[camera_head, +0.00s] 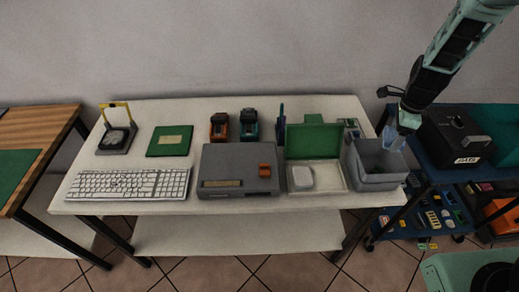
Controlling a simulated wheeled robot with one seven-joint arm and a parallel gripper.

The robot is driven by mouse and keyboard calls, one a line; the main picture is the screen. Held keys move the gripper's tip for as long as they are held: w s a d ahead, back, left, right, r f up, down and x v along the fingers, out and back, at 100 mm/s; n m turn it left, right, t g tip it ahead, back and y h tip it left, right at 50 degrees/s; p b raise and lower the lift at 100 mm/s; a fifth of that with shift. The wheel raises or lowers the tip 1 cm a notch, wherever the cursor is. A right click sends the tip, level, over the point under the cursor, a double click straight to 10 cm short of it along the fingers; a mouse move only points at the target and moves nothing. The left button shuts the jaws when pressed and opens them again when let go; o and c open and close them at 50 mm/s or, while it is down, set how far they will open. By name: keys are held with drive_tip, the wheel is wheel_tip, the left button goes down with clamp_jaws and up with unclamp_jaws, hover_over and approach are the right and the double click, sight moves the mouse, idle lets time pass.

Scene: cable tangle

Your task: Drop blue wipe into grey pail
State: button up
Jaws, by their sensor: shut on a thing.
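The grey pail (378,168) stands at the right end of the white table. My gripper (396,130) points down over the pail's right rear part, at the right of the picture. It is shut on a light blue cloth, the blue wipe (392,141), which hangs from the jaws at the pail's opening. I cannot tell whether the wipe's lower edge touches the pail. The fingertips are small and partly hidden by the wipe.
Left of the pail is an open green-lidded box (314,138) with a white item inside. A blue cart (432,178) with a black box (458,136) stands at right.

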drive_tip(key=shift+f, duration=0.25)
wheel_tip(320, 180, down, 6)
drive_tip(key=b, duration=0.4)
drive_tip(key=shift+r+b, duration=0.2)
drive_tip(key=shift+b, duration=0.15)
drive_tip(key=o, duration=1)
wheel_tip(320, 180, up, 18)
drive_tip(key=b, duration=0.2)
drive_tip(key=shift+f+b, duration=0.25)
drive_tip(key=shift+b, duration=0.1)
